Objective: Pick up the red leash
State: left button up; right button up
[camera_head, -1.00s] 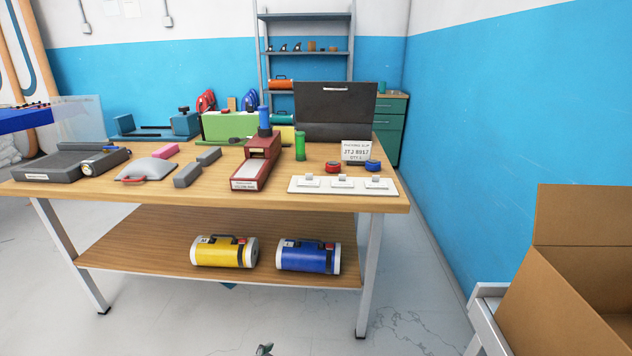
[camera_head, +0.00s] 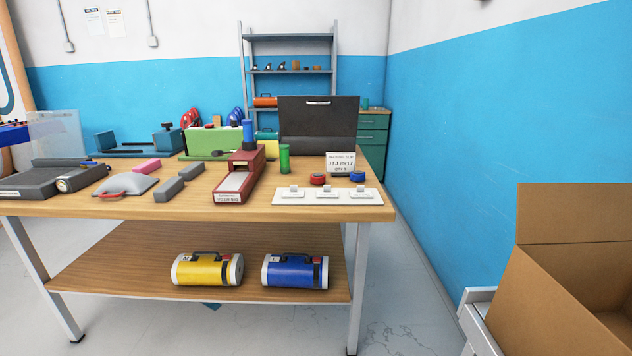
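A small red coil (camera_head: 317,179), which looks like the red leash, sits on the wooden workbench (camera_head: 120,209) toward its right end. A matching blue coil (camera_head: 357,177) lies to its right. Both are just behind a white tray (camera_head: 285,199) with several light clips or tabs. A packing slip card (camera_head: 340,162) stands behind the coils. Neither of my grippers shows in the head view.
A dark red long box (camera_head: 235,190) and a green cylinder (camera_head: 285,158) stand left of the coils. A black case (camera_head: 318,118) is behind. Yellow (camera_head: 205,270) and blue (camera_head: 292,271) cylinders lie on the lower shelf. An open cardboard box (camera_head: 545,300) is at right.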

aim_at(317, 179)
jog(key=i+j+z, duration=0.1)
jog(key=j+z, duration=0.7)
jog(key=j, duration=0.2)
jog(key=j+z, duration=0.4)
jog(key=j, duration=0.15)
jog(key=j+z, duration=0.4)
jog(key=k+j, duration=0.05)
jog(key=j, duration=0.05)
